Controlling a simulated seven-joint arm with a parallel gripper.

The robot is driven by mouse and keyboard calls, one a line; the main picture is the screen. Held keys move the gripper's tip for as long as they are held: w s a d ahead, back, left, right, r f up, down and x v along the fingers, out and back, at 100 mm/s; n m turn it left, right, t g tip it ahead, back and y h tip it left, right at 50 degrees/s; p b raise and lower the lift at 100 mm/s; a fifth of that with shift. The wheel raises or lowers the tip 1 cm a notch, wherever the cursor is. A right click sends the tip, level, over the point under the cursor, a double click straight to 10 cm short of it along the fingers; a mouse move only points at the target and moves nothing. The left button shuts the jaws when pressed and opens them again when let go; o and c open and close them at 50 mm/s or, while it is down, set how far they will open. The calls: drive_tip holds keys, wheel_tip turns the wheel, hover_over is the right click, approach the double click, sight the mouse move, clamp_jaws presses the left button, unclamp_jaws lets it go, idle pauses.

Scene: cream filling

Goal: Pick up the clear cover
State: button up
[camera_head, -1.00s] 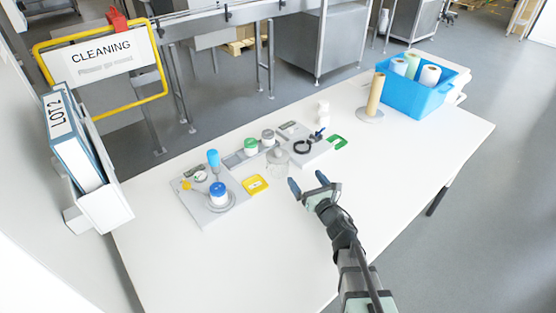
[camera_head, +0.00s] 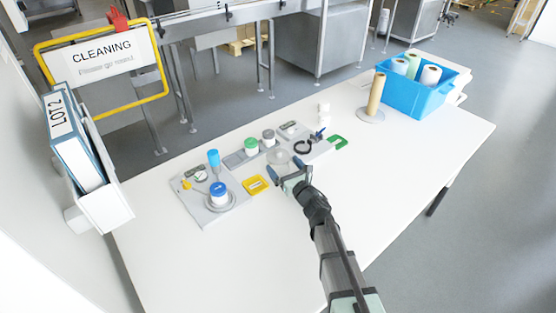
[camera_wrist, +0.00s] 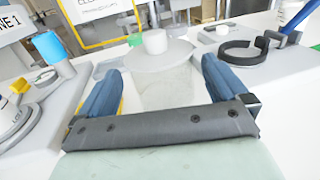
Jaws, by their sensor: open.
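The clear cover (camera_head: 279,157) is a see-through, dome-like piece on the table near the small parts trays. In the wrist view the clear cover (camera_wrist: 165,88) is a pale, transparent cylinder with a wider round top, and it stands between my two blue fingers. My gripper (camera_head: 287,172) is open, with its fingertips on either side of the cover; in the wrist view my gripper (camera_wrist: 160,85) shows a gap to each finger. Whether either finger touches the cover I cannot tell.
A black ring (camera_head: 303,147) and green piece (camera_head: 338,142) lie right. A paper roll stand (camera_head: 375,97) and blue crate (camera_head: 412,100) are farther back.

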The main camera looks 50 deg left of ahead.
sight(278, 158)
drive_tip(key=x, duration=0.5)
drive_tip(key=shift+c, duration=0.4)
drive_tip(key=c, duration=0.6)
drive_tip(key=shift+c, duration=0.2)
